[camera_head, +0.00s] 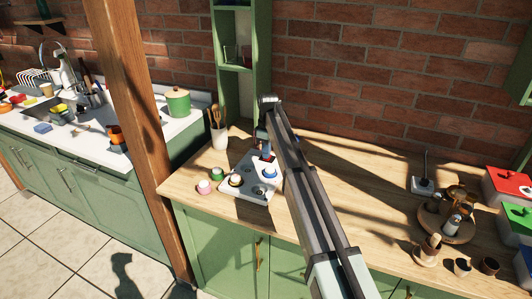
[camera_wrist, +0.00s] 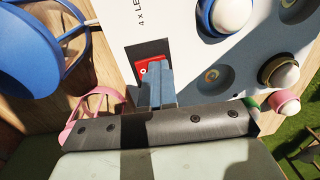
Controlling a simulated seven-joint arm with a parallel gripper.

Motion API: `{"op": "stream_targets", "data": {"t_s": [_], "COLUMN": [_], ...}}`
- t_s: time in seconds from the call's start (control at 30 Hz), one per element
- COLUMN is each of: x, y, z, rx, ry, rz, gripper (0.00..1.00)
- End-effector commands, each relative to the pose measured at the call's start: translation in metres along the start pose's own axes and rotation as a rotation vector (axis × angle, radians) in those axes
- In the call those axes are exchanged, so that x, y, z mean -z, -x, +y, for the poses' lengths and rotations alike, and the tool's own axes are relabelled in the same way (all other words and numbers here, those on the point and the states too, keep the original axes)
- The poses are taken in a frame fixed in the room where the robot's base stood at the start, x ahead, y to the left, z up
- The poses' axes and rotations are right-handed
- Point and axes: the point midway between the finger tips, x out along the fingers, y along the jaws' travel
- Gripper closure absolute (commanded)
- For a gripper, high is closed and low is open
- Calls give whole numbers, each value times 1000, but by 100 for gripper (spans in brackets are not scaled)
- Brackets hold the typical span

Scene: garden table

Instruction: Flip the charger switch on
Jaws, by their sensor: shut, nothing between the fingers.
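The charger (camera_head: 256,192) is a white panel with round sockets on the wooden counter. It also fills the upper part of the wrist view (camera_wrist: 185,55), with partly visible "4 x LE" lettering. Its red switch (camera_wrist: 146,69) sits in a dark rectangular recess and is partly hidden by my fingers. My gripper (camera_wrist: 158,86) is shut and empty, its blue-grey fingertips right at the switch. I cannot tell whether they touch it or which way the switch is set. In the head view, my gripper (camera_head: 265,150) is over the charger's back part.
Small round lanterns stand on and beside the charger: blue (camera_head: 270,172), dark (camera_head: 235,180), green (camera_head: 217,173) and pink (camera_head: 204,187). A utensil pot (camera_head: 219,137) stands behind left. A wooden tray (camera_head: 447,225) and coloured boxes (camera_head: 508,183) are at right. The middle counter is largely clear.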

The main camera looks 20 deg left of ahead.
Motion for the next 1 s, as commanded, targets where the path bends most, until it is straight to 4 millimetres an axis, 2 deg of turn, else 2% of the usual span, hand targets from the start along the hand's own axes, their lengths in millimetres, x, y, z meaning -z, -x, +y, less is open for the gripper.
{"op": "stream_targets", "data": {"t_s": [0.2,0.67,0.83,1.0], "x": [0,0,0,0], "y": [3,8,27,60], "z": [11,10,6,0], "rx": [-3,-3,-4,-5], "ry": [-2,-1,-1,-1], "rz": [0,0,1,1], "gripper": [100,100,100,100]}}
